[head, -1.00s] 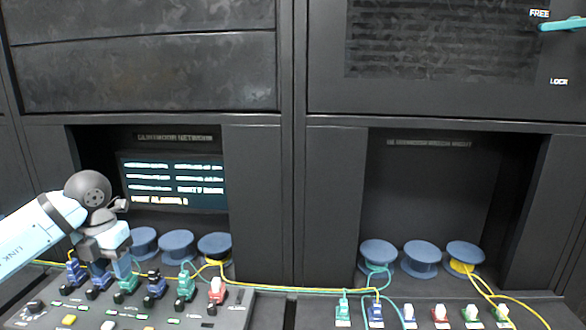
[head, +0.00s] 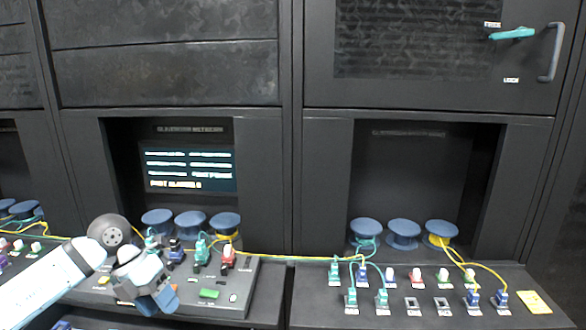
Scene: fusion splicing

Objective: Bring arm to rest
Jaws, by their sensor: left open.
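My left arm comes in from the lower left, and its gripper (head: 160,300) is over the front of the left connector panel (head: 262,275). The gripper points down and to the right. Its blue fingertips are apart and I see nothing held between them. The arm hides part of the panel's left side, with some connectors behind it. A teal connector (head: 201,250) and a red one (head: 228,257) stand on the panel to the right of the gripper. My right gripper is not in view.
Blue spools (head: 190,225) stand in the left recess below a lit screen (head: 190,170). More spools (head: 403,234) stand in the right recess. The right panel (head: 320,300) holds several connectors with yellow and teal cables. A teal handle (head: 513,33) sits on the upper right door.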

